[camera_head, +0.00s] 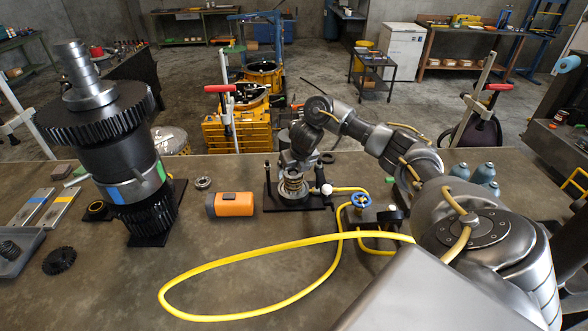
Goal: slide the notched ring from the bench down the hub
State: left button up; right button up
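My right gripper (292,168) points down over a small upright hub (292,190) with coil-like bands, on a dark base plate. The gripper is small and partly merged with the hub top, so I cannot tell whether its fingers are open or hold anything. A small grey ring (203,183) lies on the bench left of the hub. A dark ring (327,158) lies behind the hub to the right. I cannot tell which ring is the notched one. A dark toothed gear (60,261) lies flat at the left. My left gripper is not in view.
A tall geared shaft assembly (125,150) stands on the bench (250,280) at the left. An orange block (234,204) lies left of the hub. A yellow hose (220,263) loops across the front to a blue-wheeled valve (360,201). Blue-grey bottles (485,173) stand at the right.

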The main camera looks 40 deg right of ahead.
jog(key=v, duration=1)
jog(key=shift+r+p, duration=0.4)
jog(key=shift+s, duration=0.15)
notch_tip(320, 180, up, 7)
dwell(0.4)
dwell(0.4)
